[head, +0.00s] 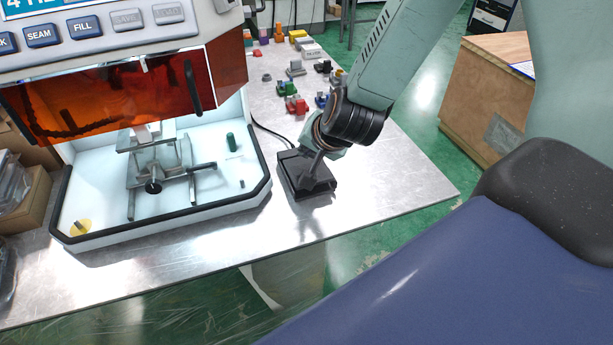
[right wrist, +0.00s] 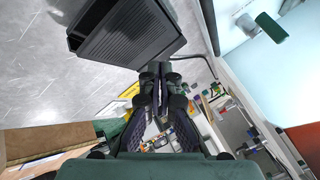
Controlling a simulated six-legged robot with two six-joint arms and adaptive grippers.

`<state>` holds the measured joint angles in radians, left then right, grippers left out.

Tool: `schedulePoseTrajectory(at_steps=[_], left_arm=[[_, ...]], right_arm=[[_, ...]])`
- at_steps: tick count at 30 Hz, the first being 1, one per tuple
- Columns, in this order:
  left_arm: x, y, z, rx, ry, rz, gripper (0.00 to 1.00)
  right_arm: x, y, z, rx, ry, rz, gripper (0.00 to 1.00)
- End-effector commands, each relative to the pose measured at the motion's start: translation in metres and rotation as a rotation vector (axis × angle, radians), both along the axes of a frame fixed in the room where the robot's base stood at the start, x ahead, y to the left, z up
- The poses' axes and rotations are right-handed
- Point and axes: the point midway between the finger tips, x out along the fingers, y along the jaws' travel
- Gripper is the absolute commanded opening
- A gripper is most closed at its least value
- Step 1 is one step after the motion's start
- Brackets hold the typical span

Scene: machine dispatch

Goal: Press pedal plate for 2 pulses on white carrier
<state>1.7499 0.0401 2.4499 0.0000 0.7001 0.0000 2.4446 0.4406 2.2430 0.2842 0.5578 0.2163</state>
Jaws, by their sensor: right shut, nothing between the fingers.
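The black pedal plate (head: 293,172) lies on the metal table, just right of the machine's white base. It fills the upper middle of the right wrist view (right wrist: 130,35), showing its ribbed top. My right gripper (head: 315,172) is shut and empty, its tips pointing down over the pedal plate. In the right wrist view the fingertips (right wrist: 149,76) come up to the pedal's edge; I cannot tell whether they press it. A white carrier-like block (head: 146,133) sits on the fixture inside the machine, partly hidden by the orange shield. My left gripper is not in view.
The machine's orange shield (head: 120,95) is raised over its open white bay, with a green cylinder (head: 231,142) inside. Several coloured parts stand at the table's back, including a red one (head: 297,105). A black cable runs to the pedal. The table right of the pedal is clear.

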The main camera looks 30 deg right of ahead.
Motion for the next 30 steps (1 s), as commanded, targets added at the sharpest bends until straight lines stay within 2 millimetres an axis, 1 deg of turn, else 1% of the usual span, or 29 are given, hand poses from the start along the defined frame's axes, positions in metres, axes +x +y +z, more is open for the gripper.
schedulePoseTrajectory(at_steps=[1,6,30], left_arm=[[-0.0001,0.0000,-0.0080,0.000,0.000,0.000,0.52],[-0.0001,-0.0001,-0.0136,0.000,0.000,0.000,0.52],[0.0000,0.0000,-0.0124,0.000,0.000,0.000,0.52]], right_arm=[[-0.0008,0.0000,-0.0094,0.000,0.001,0.000,0.00],[-0.0015,0.0000,-0.0164,0.000,0.000,-0.002,0.00],[-0.0015,0.0000,-0.0152,0.000,-0.001,-0.001,0.00]])
